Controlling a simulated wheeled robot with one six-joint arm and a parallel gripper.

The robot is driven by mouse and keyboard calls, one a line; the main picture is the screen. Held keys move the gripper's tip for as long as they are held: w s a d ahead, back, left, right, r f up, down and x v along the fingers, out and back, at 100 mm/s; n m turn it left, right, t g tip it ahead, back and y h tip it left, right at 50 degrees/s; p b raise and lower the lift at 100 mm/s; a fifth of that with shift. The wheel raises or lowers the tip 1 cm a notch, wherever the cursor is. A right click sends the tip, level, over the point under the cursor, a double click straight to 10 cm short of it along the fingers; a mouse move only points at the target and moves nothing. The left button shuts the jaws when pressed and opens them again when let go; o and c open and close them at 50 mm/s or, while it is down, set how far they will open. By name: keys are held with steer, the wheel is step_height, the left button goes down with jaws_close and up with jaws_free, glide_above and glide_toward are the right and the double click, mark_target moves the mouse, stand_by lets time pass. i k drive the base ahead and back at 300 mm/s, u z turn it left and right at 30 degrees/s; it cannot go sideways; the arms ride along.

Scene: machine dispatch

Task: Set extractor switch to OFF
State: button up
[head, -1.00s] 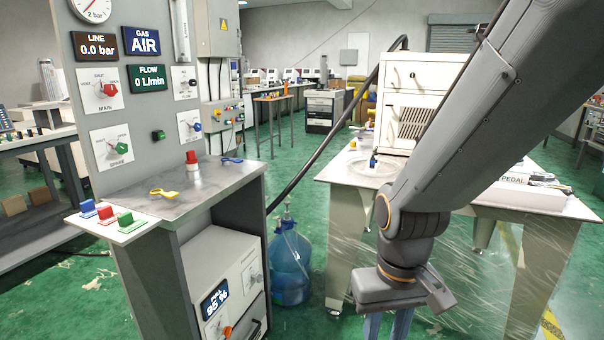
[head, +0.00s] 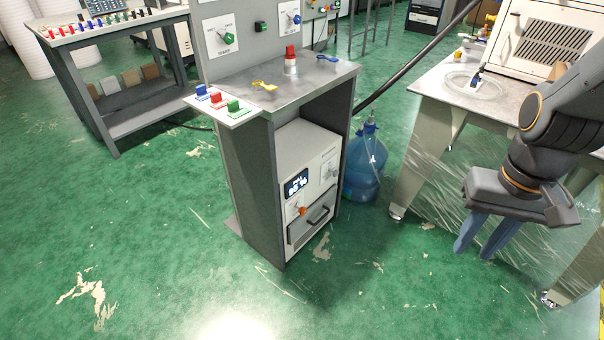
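A white boxy unit (head: 291,160), which may be the extractor, stands on the lower level of the grey cabinet. Its front carries a dark display (head: 296,183), an orange knob (head: 302,211), a small switch plate (head: 330,171) and a drawer handle (head: 318,217). The lettering and the switch positions are too small to read. My gripper (head: 474,255) hangs well to the right of the unit, in front of the white table, with its two blue fingers pointing down and apart. It is open and empty.
A blue bottle (head: 366,165) stands on the floor right of the cabinet (head: 246,190), under a black hose (head: 420,56). The white table (head: 436,85) with film-wrapped sides is at right. A side shelf (head: 231,120) with coloured blocks juts left. The green floor (head: 180,260) in front is clear.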

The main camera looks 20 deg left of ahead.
mark_target(302, 210)
steer(key=u, duration=2.4)
steer(key=k, duration=0.45)
steer(key=z, duration=1.2)
